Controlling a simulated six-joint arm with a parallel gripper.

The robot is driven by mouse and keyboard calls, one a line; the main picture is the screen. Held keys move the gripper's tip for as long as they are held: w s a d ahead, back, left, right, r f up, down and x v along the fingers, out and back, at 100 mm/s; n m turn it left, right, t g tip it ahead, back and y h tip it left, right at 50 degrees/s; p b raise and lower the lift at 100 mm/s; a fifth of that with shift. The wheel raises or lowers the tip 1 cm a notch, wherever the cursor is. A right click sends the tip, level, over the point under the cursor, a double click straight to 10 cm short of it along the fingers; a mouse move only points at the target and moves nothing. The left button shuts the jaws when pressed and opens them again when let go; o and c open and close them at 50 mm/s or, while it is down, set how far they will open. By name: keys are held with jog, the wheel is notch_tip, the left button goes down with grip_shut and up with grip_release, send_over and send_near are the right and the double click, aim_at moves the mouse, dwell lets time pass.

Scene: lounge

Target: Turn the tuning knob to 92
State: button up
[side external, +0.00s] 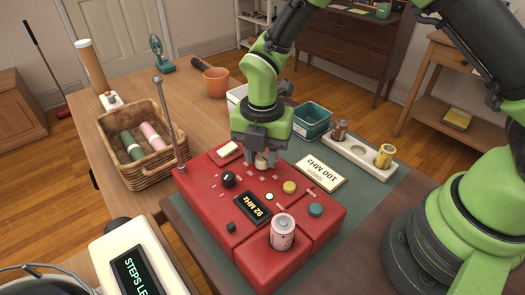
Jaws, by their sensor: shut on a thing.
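The red radio (215,205) lies on the table, face up. Its small display (253,208) reads 92 MHz. My gripper (262,161) points down at the far side of the radio's face and is shut on a pale round knob (262,160), the tuning knob as far as I can tell; the jaws partly hide it. A black knob (228,180) stands free to the left of it. A white card (319,172) beside the radio reads 100 MHz, unlike the task's 92.
A silver aerial (168,120) rises from the radio's left corner. A pink-white battery (283,232) stands upright on the radio. A wicker basket (155,180), a teal bin (313,120) and a pale tray (358,151) with batteries stand around it. A white device (110,250) is at front left.

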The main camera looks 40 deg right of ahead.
aim_at(263, 156)
jog(key=o, duration=0.9)
notch_tip(263, 156, up, 10)
dwell(0.3)
